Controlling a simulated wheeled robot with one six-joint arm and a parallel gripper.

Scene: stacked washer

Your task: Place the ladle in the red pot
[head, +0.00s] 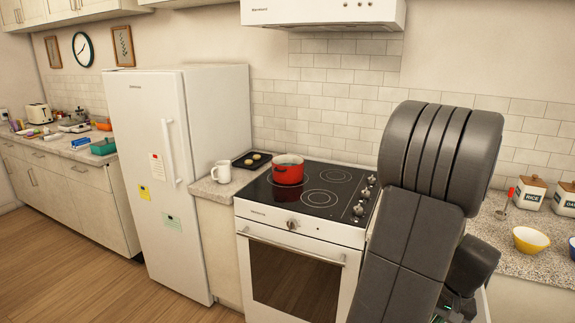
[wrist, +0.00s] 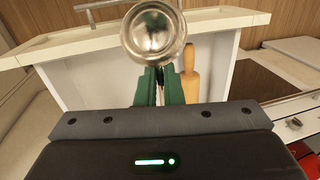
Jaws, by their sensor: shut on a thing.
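The ladle (wrist: 153,32) shows in the wrist view as a round, shiny metal bowl. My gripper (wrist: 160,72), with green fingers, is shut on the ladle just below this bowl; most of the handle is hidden. The ladle is over or inside an open white drawer (wrist: 85,85); I cannot tell its exact height. The red pot (head: 288,171) stands upright on the back left of the black cooktop in the head view. My own dark arm covers the right side there and hides the ladle.
A wooden rolling pin (wrist: 189,75) is beside the fingers. The stove (head: 300,243) is left of my arm in the head view. A baking tray (head: 240,160) and white mug (head: 222,171) are left of the pot. A yellow bowl (head: 530,240) and canisters stand at right.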

